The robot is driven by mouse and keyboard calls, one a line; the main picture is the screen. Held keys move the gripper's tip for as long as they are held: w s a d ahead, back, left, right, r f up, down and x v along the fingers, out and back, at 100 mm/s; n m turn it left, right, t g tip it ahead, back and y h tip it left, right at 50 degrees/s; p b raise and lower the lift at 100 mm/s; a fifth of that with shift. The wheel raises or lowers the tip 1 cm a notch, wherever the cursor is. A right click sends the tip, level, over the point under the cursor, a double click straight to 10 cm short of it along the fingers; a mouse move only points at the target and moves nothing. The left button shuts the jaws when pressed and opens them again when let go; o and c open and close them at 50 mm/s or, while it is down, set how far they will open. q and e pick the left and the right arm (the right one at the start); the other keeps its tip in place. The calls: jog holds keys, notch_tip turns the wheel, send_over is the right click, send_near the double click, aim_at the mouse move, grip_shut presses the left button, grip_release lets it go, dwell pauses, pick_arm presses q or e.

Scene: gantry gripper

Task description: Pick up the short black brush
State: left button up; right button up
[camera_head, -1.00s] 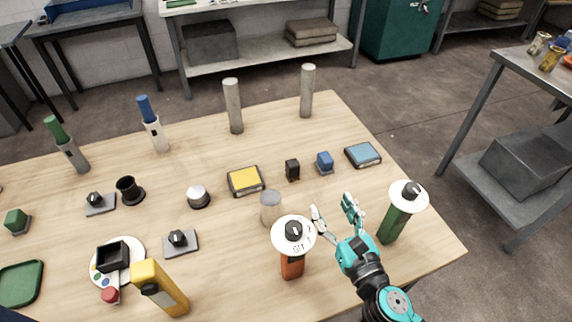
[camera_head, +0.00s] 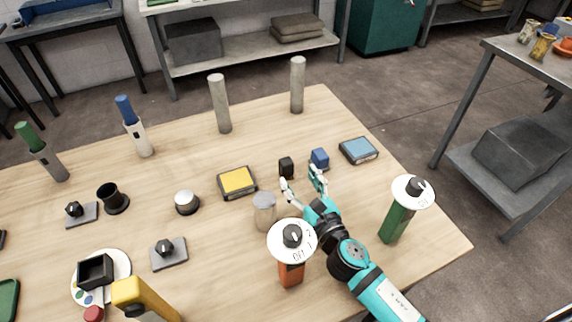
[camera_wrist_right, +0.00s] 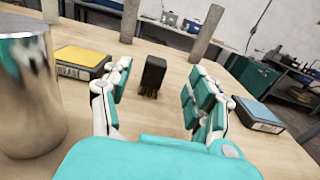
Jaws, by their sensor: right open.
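The short black brush (camera_head: 286,168) stands upright on the wooden table, between the yellow-topped box and a small blue block. In the right wrist view the black brush (camera_wrist_right: 153,73) shows its dark block on top and brownish bristles at the bottom. My right gripper (camera_head: 303,186) is open and empty, low over the table just in front of the brush. In the right wrist view the brush stands beyond and between the two spread fingers of my right gripper (camera_wrist_right: 158,92), with no contact visible. My left gripper is not in view.
The small blue block (camera_head: 319,159) is close to the right fingers. A yellow-topped box (camera_head: 237,182) and a metal cylinder (camera_head: 265,212) stand to the left, a blue-topped box (camera_head: 358,150) to the right. Orange (camera_head: 291,274) and green (camera_head: 396,222) dial-topped posts flank my right arm.

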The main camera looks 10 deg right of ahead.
aim_at(289, 166)
jog(key=w, duration=0.2)
jog(key=w+a, duration=0.1)
jog(key=w, duration=0.2)
jog(key=w+a, duration=0.1)
jog(key=w, duration=0.1)
jog(key=shift+w+f+p, duration=0.3)
jog(key=shift+w+f, duration=0.05)
jog(key=shift+w, duration=0.05)
jog(key=shift+d, duration=0.1)
grip_shut()
